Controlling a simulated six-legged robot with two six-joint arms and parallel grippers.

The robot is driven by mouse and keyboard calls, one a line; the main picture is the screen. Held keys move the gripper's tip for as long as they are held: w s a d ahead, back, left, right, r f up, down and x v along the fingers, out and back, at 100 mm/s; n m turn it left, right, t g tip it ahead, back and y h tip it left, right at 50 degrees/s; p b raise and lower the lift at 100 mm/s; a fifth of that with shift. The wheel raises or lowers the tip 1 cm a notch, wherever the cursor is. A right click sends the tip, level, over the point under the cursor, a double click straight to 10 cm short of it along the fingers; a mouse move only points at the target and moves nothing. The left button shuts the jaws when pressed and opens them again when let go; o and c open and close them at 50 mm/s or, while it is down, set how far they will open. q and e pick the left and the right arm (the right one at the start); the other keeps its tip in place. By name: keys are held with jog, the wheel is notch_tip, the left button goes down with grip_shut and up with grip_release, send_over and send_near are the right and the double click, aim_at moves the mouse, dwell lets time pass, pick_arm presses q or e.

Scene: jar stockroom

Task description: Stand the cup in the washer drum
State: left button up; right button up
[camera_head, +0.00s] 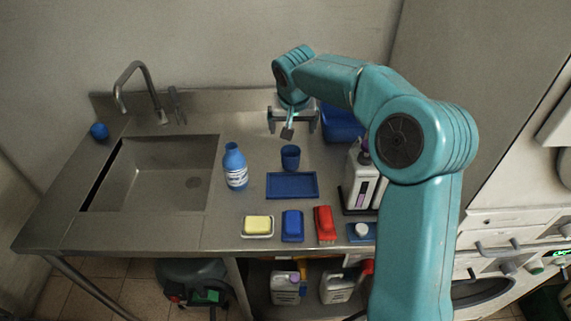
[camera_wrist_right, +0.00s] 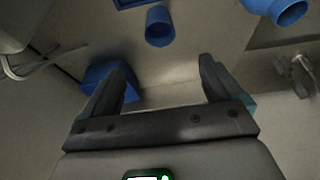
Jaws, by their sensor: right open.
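The blue cup (camera_head: 290,158) stands upright on the steel counter, just behind a flat blue tray (camera_head: 292,185). In the right wrist view the cup (camera_wrist_right: 159,28) is beyond the fingertips, apart from them. My right gripper (camera_head: 292,120) is above the counter behind the cup. It is open and empty, as its spread fingers show in the right wrist view (camera_wrist_right: 166,75). The white washer (camera_head: 515,222) stands at the lower right, with part of its round dark door (camera_head: 482,290) visible. My right arm hides part of it, and the drum's inside cannot be made out. My left gripper is not in view.
A blue bottle (camera_head: 235,168) stands left of the cup. A blue bin (camera_head: 341,122) is close right of the gripper, with a white dispenser (camera_head: 357,183) nearer. A yellow sponge (camera_head: 257,226) and blue and red brushes line the front edge. The sink (camera_head: 160,170) is left.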

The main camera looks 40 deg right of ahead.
jog(key=p, duration=0.2)
send_near(291, 152)
jog(key=shift+s+a+f, duration=0.35)
jog(key=shift+a+f, duration=0.1)
jog(key=shift+f, duration=0.25)
jog(key=shift+w+f, duration=0.1)
jog(key=shift+f, duration=0.15)
jog(key=p+x, duration=0.1)
jog(key=x, duration=0.4)
jog(key=shift+w+d+f+p, duration=0.15)
jog(key=shift+f+p, duration=0.05)
jog(key=shift+p, duration=0.2)
jog(key=shift+c, duration=0.2)
jog(key=c, duration=1.1)
jog(key=shift+r, duration=0.1)
